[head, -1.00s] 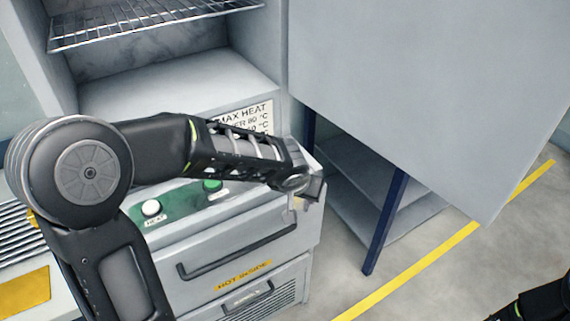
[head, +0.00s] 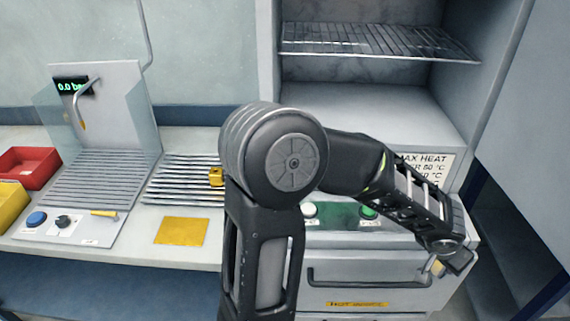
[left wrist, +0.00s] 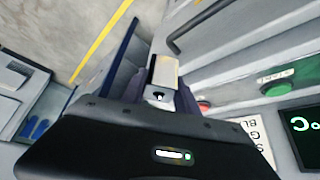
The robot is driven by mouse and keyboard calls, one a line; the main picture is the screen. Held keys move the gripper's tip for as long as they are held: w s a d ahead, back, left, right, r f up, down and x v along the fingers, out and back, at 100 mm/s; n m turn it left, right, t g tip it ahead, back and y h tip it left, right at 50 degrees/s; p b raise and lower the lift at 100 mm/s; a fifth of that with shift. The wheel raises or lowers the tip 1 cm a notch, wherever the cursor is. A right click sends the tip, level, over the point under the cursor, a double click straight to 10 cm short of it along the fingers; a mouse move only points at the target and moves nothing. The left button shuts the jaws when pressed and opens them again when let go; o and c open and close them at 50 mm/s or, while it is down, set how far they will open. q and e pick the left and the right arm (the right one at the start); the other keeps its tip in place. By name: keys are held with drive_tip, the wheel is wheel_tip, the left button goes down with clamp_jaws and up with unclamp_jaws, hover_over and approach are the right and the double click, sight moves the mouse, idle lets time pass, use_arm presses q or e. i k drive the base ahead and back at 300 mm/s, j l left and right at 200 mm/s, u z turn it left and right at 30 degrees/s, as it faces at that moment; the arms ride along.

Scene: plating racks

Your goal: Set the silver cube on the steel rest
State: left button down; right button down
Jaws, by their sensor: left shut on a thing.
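My left gripper (head: 455,258) is in front of the oven's right side, above the drawer front. In the left wrist view my left gripper (left wrist: 160,98) is shut on a pale silver block (left wrist: 164,70), which I take as the silver cube. Only a small part of the block (head: 437,267) shows in the head view. A slatted steel rack (head: 165,183), which looks like the steel rest, lies on the counter left of my arm. A gold cube (head: 216,177) sits at its right; my arm hides what is beyond. My right gripper is out of view.
A second slatted steel surface (head: 88,195) with a clear shield and a display stands further left. A yellow square (head: 182,231) lies on the counter front. Red (head: 28,166) and yellow (head: 10,205) bins are at far left. An open oven (head: 370,105) has a wire shelf.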

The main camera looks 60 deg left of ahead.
sight(176, 182)
drive_tip(key=k+j+u, duration=0.1)
drive_tip(key=j, duration=0.25)
drive_tip(key=k+j+u, duration=0.25)
drive_tip(key=k+j, duration=0.15)
drive_tip(key=j, duration=0.3)
drive_tip(key=k+j+u, duration=0.1)
drive_tip(key=j, duration=0.25)
drive_tip(key=k+j+u, duration=0.1)
drive_tip(key=j, duration=0.3)
